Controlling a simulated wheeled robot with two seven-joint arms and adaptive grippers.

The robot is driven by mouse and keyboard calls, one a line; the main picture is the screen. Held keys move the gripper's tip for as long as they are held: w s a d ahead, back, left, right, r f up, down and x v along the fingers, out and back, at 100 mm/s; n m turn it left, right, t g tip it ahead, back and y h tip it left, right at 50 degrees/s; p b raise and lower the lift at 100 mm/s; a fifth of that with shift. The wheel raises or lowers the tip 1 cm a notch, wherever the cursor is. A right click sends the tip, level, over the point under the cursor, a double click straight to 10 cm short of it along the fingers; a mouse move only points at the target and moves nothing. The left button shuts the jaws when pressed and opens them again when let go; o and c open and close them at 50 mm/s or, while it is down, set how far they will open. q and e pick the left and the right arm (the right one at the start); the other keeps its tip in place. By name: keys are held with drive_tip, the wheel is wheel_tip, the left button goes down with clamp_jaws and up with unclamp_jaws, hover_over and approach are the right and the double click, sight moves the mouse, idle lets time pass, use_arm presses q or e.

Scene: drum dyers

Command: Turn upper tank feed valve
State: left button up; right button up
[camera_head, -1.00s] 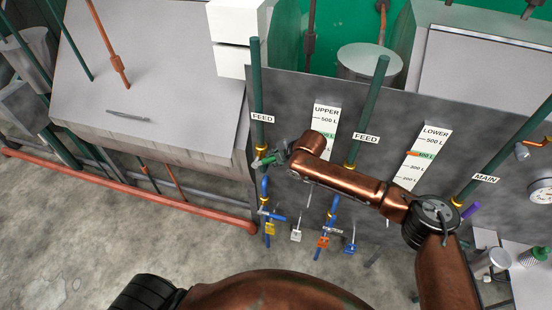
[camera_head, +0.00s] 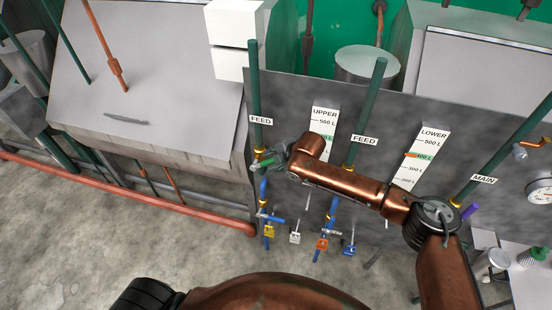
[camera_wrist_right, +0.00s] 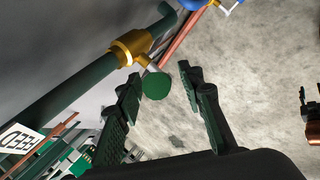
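The upper tank feed valve sits on the left green FEED pipe (camera_head: 256,85), beside the UPPER gauge (camera_head: 323,120). In the right wrist view its brass body (camera_wrist_right: 130,46) carries a stem with a round green handle (camera_wrist_right: 156,87). My right gripper (camera_head: 270,160) is at this valve, reaching in from the right. In the wrist view its two fingers stand apart on either side of the green handle, with gaps visible, so it looks open. The handle is partly hidden in the head view.
A second FEED pipe (camera_head: 367,110) and the LOWER gauge (camera_head: 420,155) stand to the right, behind my arm. A large grey tank (camera_head: 150,75) and an orange floor pipe (camera_head: 130,190) lie left. The floor in front is open.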

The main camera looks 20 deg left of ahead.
drive_tip(key=v, duration=1.1)
drive_tip(key=shift+d+r, duration=0.15)
drive_tip(key=shift+r, duration=0.1)
